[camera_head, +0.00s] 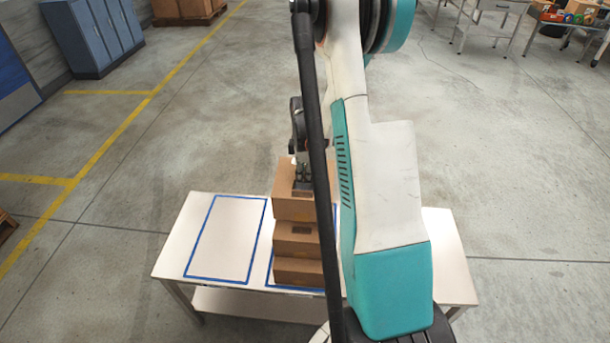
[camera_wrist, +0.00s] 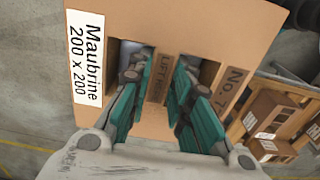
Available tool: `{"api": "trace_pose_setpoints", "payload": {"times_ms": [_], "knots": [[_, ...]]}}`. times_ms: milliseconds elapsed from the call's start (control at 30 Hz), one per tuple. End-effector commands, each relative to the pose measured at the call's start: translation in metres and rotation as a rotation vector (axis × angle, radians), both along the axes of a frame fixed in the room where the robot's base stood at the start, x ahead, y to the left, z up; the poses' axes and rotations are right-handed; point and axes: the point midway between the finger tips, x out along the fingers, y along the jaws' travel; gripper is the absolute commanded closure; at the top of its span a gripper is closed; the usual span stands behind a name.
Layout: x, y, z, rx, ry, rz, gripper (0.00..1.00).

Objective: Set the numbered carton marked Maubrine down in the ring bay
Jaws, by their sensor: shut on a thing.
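The carton marked Maubrine (camera_wrist: 120,25) fills the top of the wrist view. It is brown, with a white label reading "Maubrine 200 x 200", two cut-out slots and a printed "No." mark partly hidden by a finger. My gripper (camera_wrist: 163,75) has its teal fingers in the slots, shut on the strip between them. In the head view a brown carton (camera_head: 288,207) is at my gripper (camera_head: 303,178), over two stacked cartons (camera_head: 295,237) (camera_head: 296,272). I cannot tell whether it touches the one below. I cannot identify a ring bay.
A white table (camera_head: 183,252) bears blue-outlined rectangles. The left rectangle (camera_head: 226,238) is empty; the stack covers much of another. My arm hides part of the table's right side. Labelled cartons (camera_wrist: 268,112) show at right in the wrist view. Blue cabinets (camera_head: 92,35) stand far left.

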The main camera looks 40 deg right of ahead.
Motion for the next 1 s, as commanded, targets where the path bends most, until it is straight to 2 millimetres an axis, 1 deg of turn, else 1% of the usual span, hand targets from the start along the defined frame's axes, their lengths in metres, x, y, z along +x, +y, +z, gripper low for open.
{"api": "trace_pose_setpoints", "payload": {"times_ms": [33,100,500,1000], "knots": [[0.0,0.0,-0.006,0.0,0.0,0.0,1.0],[0.0,0.0,-0.01,0.0,0.0,0.0,1.0],[0.0,0.0,-0.032,0.0,0.0,0.0,1.0],[0.0,0.0,-0.034,0.0,0.0,0.0,1.0]]}}
